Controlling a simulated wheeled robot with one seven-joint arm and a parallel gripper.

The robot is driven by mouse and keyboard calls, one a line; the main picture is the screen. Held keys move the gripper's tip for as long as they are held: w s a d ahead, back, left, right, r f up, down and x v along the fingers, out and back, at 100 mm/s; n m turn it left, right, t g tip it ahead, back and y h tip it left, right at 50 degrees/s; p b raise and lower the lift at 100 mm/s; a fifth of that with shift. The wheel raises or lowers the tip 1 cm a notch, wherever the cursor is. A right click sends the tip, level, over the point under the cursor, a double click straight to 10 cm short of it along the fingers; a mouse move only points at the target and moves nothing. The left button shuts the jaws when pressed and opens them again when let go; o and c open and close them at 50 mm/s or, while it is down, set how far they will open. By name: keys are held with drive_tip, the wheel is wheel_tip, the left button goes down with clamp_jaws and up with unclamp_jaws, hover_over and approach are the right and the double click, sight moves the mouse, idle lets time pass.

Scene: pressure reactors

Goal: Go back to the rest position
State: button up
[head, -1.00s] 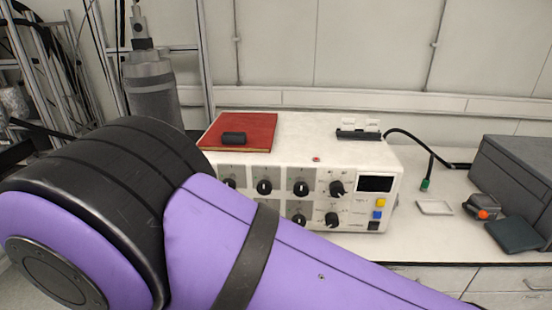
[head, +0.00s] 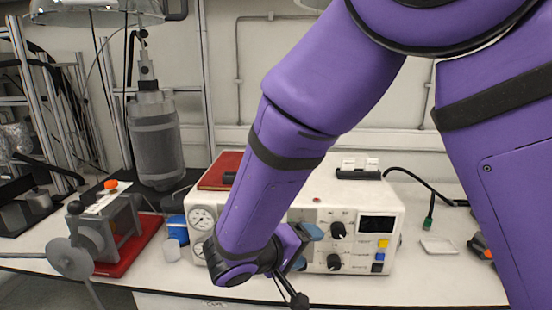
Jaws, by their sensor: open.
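My purple arm crosses the head view from the upper right down to a bent wrist in front of the white control unit (head: 340,190). My gripper (head: 305,247) is at the end of the wrist, seen partly from behind, in front of the unit's knob panel. Its blue-grey fingertips show apart, and I see nothing held between them. The gap between it and the panel cannot be judged.
A grey device on a red base (head: 130,250) stands at left, beside a blue-capped container (head: 177,228). A grey cylinder vessel (head: 156,140) stands behind. A small white tray (head: 439,246) lies right on the bench.

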drive_tip(key=s+d+r+m+g+y, duration=0.25)
drive_tip(key=d+r, duration=0.25)
drive_tip(key=d, duration=0.4)
drive_tip(key=s+d+r+m+g+y, duration=0.1)
drive_tip(key=s+d+r+g, duration=0.1)
drive_tip(key=d+r+g, duration=0.45)
drive_tip(key=s+d+r+t+y, duration=0.5)
drive_tip(key=s+d+r+y, duration=0.2)
drive_tip(key=s, duration=0.6)
drive_tip(key=shift+d+m+t, duration=0.4)
drive_tip(key=shift+d+m, duration=0.05)
drive_tip(key=shift+d, duration=0.65)
